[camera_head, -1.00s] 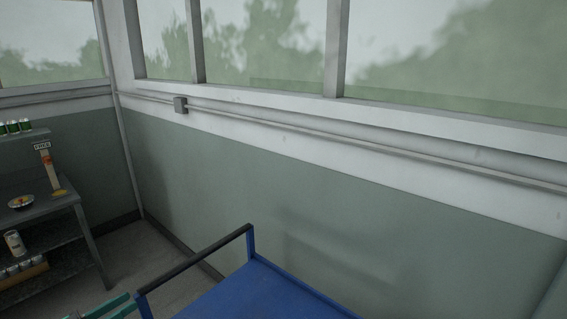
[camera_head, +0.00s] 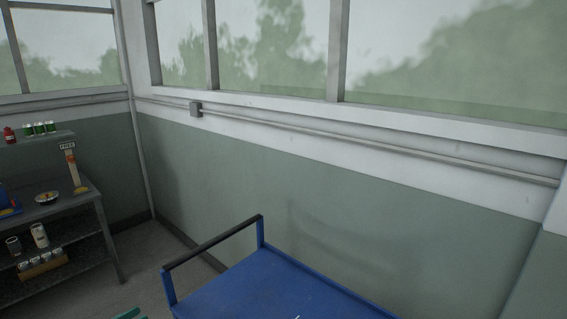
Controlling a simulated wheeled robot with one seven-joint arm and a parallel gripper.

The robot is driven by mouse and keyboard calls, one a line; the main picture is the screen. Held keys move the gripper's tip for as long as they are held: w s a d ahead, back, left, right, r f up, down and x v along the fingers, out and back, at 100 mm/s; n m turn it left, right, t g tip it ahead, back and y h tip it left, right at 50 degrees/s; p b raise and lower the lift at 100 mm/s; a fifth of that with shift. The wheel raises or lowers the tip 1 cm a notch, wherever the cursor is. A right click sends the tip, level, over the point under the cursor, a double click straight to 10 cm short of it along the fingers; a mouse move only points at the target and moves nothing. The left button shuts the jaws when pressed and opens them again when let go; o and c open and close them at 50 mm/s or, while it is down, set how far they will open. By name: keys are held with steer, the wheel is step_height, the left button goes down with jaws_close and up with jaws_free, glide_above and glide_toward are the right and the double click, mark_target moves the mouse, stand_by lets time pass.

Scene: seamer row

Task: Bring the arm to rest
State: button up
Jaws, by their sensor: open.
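My gripper and arm cannot be made out in the head view. A small teal piece (camera_head: 128,314) shows at the bottom edge, left of the blue trolley. It is cut off by the frame, and I cannot tell what it belongs to.
A blue trolley (camera_head: 270,285) with a black-topped handle stands at the bottom centre by the green-grey wall. A dark shelf unit (camera_head: 75,205) at left bears a bowl (camera_head: 47,197), cans (camera_head: 39,128) and a red bottle (camera_head: 9,135). Floor (camera_head: 145,260) shows clear between them.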

steer(key=s+d+f+n+g+y, duration=0.15)
steer(key=d+f, duration=0.35)
steer(key=f, duration=0.5)
steer(key=s+d+f+n+g+y, duration=0.1)
steer(key=d+f+n+y, duration=0.1)
steer(key=d+f, duration=0.5)
steer(key=s+d+f+n+g+y, duration=0.1)
steer(key=d+f+n+y, duration=0.15)
steer(key=f, duration=0.95)
steer(key=s+d+f+n+g+y, duration=0.15)
steer(key=s+d+f+y, duration=0.25)
steer(key=s+d+f, duration=0.8)
steer(key=s+d+r+m+t+y, duration=0.1)
steer(key=s+d+r, duration=0.45)
steer(key=s, duration=0.25)
steer(key=s+d+r+y, duration=0.1)
steer(key=s+d+r, duration=0.3)
steer(key=s+d, duration=0.25)
steer(key=s+d+r+m+t+h, duration=0.1)
steer(key=s+d+r, duration=0.4)
steer(key=r, duration=0.7)
steer(key=s+d+r+m+t+h, duration=0.1)
steer(key=s+d+r+t, duration=0.3)
steer(key=r, duration=0.9)
steer(key=s, duration=0.2)
steer(key=shift+s+d+r, duration=0.15)
steer(key=shift+s+d, duration=0.2)
